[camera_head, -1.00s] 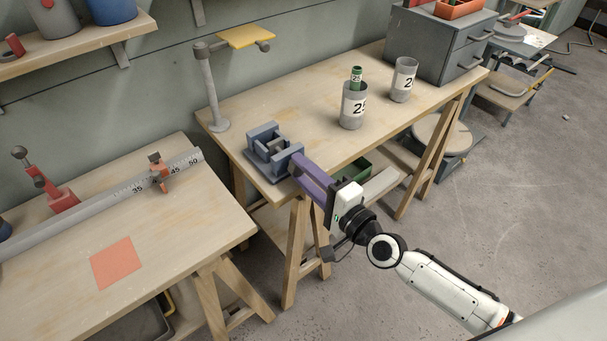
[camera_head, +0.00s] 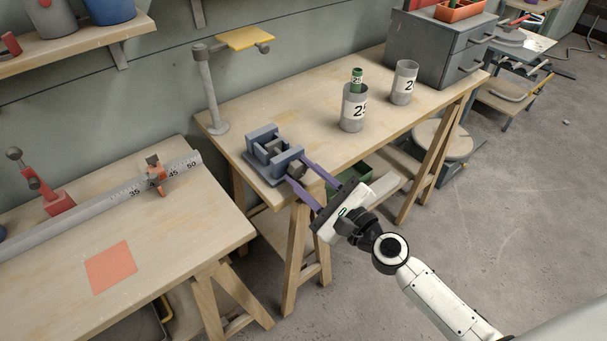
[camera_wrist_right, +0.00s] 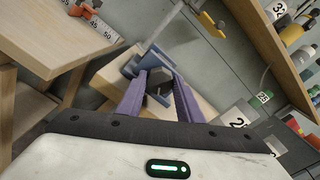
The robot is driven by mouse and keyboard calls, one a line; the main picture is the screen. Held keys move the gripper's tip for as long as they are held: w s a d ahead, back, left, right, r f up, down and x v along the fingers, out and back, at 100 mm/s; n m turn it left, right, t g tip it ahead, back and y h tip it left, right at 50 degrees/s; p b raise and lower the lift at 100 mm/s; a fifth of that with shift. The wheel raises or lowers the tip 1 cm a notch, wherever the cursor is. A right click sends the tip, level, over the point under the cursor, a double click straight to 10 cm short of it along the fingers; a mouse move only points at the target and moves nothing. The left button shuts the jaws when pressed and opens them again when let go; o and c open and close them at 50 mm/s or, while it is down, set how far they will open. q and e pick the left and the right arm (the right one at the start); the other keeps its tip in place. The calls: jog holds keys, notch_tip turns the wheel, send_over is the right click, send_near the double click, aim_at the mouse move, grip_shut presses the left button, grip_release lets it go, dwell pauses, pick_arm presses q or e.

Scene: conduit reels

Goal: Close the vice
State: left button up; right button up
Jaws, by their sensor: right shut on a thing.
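The blue-grey vice (camera_head: 270,152) sits at the near left corner of the middle workbench (camera_head: 330,90). A dark knob (camera_head: 297,169) sticks out of its front side. In the head view there is a gap between the vice's jaws. My right gripper (camera_head: 305,175) reaches in from the right, with its two purple fingers on either side of the knob, shut on it. The right wrist view shows the vice (camera_wrist_right: 150,60) ahead and the knob (camera_wrist_right: 158,88) between the fingertips (camera_wrist_right: 160,80). My left gripper is not in view.
Two grey cups (camera_head: 353,112) (camera_head: 403,86) stand further right on the bench, the nearer holding a green tube (camera_head: 356,78). A post with a yellow plate (camera_head: 245,37) rises behind the vice. A second bench (camera_head: 170,240) with a clamp and scale is at left.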

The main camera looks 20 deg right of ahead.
jog(key=m+p, duration=0.1)
jog(key=m, duration=0.3)
jog(key=shift+m, duration=0.4)
jog(key=shift+m+p, duration=0.3)
jog(key=shift+m, duration=0.6)
jog(key=m+p, duration=0.2)
jog(key=m, duration=0.2)
jog(key=shift+r+m, duration=0.1)
jog(key=shift+m, duration=0.2)
jog(key=m+p, duration=0.3)
jog(key=m, duration=0.2)
jog(key=m+p, duration=0.1)
jog(key=m, duration=0.2)
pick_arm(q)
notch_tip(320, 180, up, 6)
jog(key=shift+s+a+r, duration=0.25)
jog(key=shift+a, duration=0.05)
pick_arm(e)
jog(key=shift+m, duration=1.7)
